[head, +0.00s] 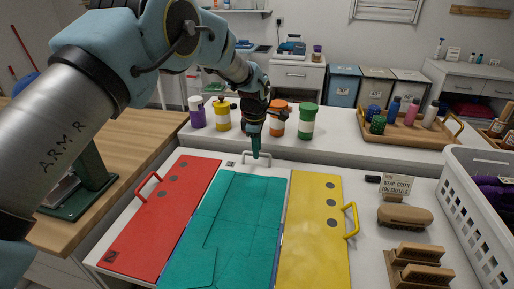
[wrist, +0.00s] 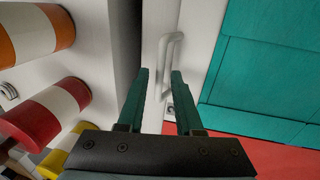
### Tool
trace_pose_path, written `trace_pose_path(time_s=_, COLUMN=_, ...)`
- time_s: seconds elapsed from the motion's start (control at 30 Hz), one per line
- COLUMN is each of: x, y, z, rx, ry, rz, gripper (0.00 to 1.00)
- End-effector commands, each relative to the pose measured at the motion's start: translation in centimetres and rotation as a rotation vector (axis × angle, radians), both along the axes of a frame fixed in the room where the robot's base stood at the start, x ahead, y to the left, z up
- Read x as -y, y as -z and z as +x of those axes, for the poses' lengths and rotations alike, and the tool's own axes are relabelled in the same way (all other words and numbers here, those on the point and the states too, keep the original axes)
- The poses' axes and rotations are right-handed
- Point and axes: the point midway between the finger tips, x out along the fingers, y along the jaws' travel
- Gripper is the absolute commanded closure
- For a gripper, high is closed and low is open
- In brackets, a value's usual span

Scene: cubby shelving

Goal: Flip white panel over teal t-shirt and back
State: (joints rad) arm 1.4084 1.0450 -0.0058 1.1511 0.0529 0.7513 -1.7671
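The teal t-shirt (head: 232,225) lies flat and folded into a long shape down the middle of the folding board; part of it shows in the wrist view (wrist: 265,75). The white panel (head: 228,167) shows as a strip at the shirt's far end, mostly hidden under it. Its white handle (head: 244,157) stands at the far edge, and in the wrist view the handle (wrist: 172,60) is just beyond the fingertips. My gripper (head: 256,153) points down at this handle. In the wrist view its two teal fingers (wrist: 159,76) are apart, with nothing clearly held.
A red panel (head: 165,215) lies left of the shirt and a yellow panel (head: 313,225) right, each with a handle. Several capped containers (head: 307,121) stand on the bench behind. Brushes (head: 416,266) and a white basket (head: 478,215) are at right.

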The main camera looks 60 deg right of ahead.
Motion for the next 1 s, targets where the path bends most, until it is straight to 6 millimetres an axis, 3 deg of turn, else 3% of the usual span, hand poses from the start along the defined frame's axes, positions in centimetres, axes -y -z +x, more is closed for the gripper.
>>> trace_pose_path(time_s=0.03, x=0.00, y=-0.01, z=0.00, rx=0.000, ry=0.000, rz=0.000, gripper=0.72)
trace_pose_path(time_s=0.3, x=-0.01, y=-0.02, z=-0.01, rx=0.000, ry=0.000, rz=0.000, gripper=1.00)
trace_pose_path(time_s=1.0, x=-0.02, y=-0.03, z=-0.02, rx=0.000, ry=0.000, rz=0.001, gripper=1.00)
